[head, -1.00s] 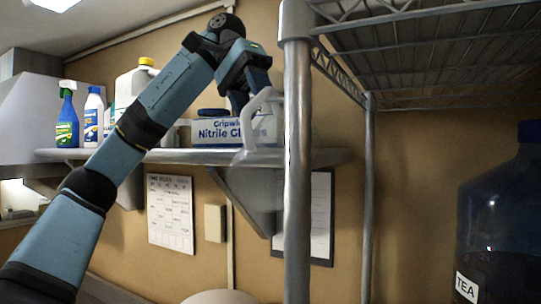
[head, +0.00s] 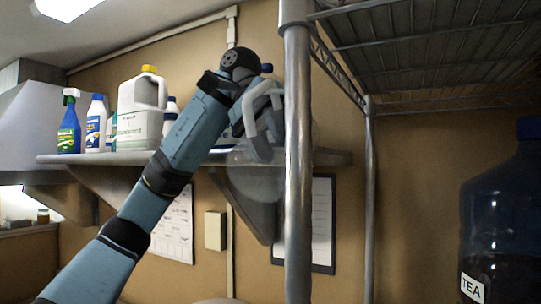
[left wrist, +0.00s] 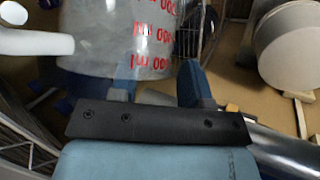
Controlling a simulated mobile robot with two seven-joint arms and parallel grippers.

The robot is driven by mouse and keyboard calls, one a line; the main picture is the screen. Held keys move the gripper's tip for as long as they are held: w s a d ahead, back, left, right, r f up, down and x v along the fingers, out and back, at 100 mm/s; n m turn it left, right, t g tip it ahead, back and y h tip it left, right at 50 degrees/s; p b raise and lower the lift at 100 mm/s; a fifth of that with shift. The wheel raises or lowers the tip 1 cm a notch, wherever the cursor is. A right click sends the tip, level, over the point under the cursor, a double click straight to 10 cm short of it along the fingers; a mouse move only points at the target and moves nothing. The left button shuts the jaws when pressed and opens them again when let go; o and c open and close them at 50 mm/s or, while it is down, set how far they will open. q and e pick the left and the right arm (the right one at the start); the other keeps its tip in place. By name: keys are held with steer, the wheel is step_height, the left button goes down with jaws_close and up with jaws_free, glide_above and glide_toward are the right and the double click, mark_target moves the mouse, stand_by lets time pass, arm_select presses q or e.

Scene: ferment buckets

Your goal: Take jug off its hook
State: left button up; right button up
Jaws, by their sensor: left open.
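The jug (head: 258,182) is clear and see-through, with a pale looped handle (head: 262,118). It hangs near the rack's left post, which hides part of it. In the left wrist view the jug (left wrist: 115,35) fills the top left, with red ml markings upside down and its white handle (left wrist: 35,43) to the left. My left gripper (left wrist: 158,75) is open, its blue fingertips apart just below the jug in that picture; I cannot tell whether they touch it. In the head view its fingers are mostly hidden by the handle and post. The hook is not clearly visible. My right gripper is not in view.
The metal rack post (head: 298,170) stands close to my left wrist, under a wire shelf (head: 430,55). A wall shelf (head: 110,158) holds a spray bottle (head: 69,125), a white bottle (head: 95,125) and a yellow-capped jug (head: 142,110). A dark TEA container (head: 505,220) is at right.

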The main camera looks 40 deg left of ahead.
arm_select(q)
steer(key=shift+d+f, duration=0.15)
steer(key=shift+f, duration=0.05)
steer(key=shift+s, duration=0.1)
jaws_close()
steer(key=shift+r, duration=0.15)
